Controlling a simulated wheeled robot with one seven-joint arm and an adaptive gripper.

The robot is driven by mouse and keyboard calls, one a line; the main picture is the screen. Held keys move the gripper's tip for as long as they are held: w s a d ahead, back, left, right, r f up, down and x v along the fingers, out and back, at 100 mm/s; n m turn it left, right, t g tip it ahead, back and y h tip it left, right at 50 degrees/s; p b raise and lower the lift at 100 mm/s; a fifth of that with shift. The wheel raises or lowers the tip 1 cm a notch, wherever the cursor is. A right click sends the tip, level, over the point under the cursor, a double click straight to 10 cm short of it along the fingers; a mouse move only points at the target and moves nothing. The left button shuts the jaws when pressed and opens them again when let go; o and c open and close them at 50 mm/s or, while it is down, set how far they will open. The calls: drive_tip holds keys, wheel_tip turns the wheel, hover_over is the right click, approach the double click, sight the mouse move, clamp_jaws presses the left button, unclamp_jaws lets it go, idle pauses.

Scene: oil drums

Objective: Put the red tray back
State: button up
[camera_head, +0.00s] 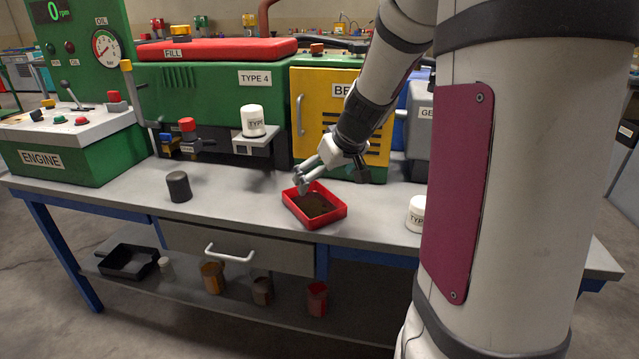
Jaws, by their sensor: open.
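The red tray (328,219) sits on the grey workbench top near its front edge, right of centre. It holds a dark brown substance, seemingly oil. My gripper (303,186) is open and reaches down at the tray's back left rim. The fingers overlap the rim in this view, and I cannot tell whether they touch it. My arm comes in from the upper right and hides part of the yellow cabinet behind.
A dark cylinder (179,186) stands left of the tray, and a white can (416,213) stands to its right. Green machinery (215,105) and a yellow door (312,120) line the back. A black tray (128,262) and several cups are on the lower shelf. The bench between cylinder and tray is clear.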

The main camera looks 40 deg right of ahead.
drive_tip(key=s+a+r+n+g+y, duration=0.1)
drive_tip(key=s+a+r, duration=0.3)
drive_tip(key=a, duration=0.5)
drive_tip(key=s+a+r+n+g+y, duration=0.1)
drive_tip(key=s+a+r+y, duration=0.1)
drive_tip(key=s+a, duration=0.6)
drive_tip(key=s+a+g+h, duration=0.1)
drive_tip(key=s+a+g, duration=0.1)
drive_tip(key=s, duration=0.8)
drive_tip(key=s+a+f+g+h, duration=0.1)
drive_tip(key=s+a, duration=0.4)
drive_tip(key=s, duration=0.5)
drive_tip(key=shift+s+f+m+g, duration=0.25)
drive_tip(key=shift+s+m+g, duration=0.05)
drive_tip(key=shift+g, duration=0.3)
wheel_tip(320, 180, up, 26)
drive_tip(key=t+p, duration=0.3)
drive_tip(key=p, duration=2.2)
drive_tip(key=shift+d+r+t, duration=0.25)
drive_tip(key=shift+t, duration=0.15)
